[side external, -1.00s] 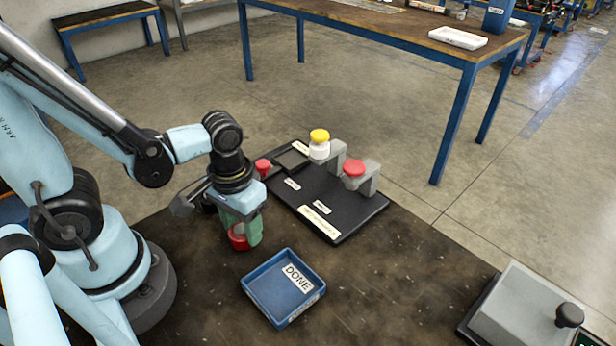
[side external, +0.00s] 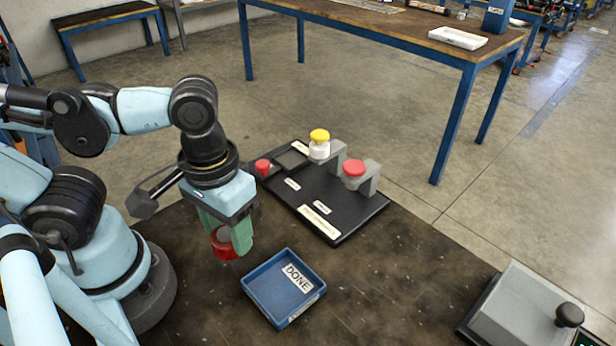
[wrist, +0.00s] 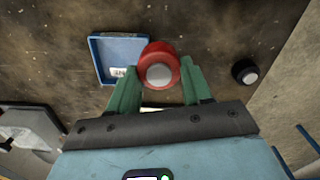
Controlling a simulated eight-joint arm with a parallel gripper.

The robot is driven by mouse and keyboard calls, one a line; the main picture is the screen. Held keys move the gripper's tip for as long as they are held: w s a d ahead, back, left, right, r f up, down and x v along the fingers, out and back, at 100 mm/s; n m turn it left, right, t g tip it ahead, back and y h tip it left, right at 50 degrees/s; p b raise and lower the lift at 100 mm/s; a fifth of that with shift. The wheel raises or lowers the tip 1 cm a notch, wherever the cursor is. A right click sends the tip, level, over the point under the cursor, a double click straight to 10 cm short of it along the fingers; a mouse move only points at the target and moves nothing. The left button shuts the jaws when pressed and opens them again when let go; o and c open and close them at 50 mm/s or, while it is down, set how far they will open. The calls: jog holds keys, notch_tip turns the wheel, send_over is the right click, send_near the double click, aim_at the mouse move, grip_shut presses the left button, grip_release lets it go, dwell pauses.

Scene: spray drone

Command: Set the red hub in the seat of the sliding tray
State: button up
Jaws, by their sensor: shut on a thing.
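My gripper (side external: 229,232) is shut on the red hub (side external: 222,246), a red ring around a pale grey centre, and holds it above the dark table. In the wrist view the hub (wrist: 160,58) sits between the green fingertips (wrist: 157,88), its pale face towards the camera. A black board (side external: 335,208) with labels stands behind and to the right of my gripper. It has a square frame (side external: 292,159) and grey brackets. I cannot tell which part is the sliding tray, and no empty seat shows clearly.
A blue tray marked DONE (side external: 283,290) lies empty, right of the hub. Red-topped parts (side external: 354,169) and a yellow-topped white part (side external: 319,145) are at the board. A grey block with a black knob (side external: 569,315) stands far right. The wrist view shows a black round part (wrist: 245,72).

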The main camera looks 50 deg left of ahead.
jog(key=s+d+r, duration=0.2)
jog(key=d+r, duration=0.1)
jog(key=r, duration=0.7)
jog(key=n, duration=1.8)
send_over(290, 159)
notch_tip(290, 159, down, 5)
jog(key=shift+f, duration=5.45)
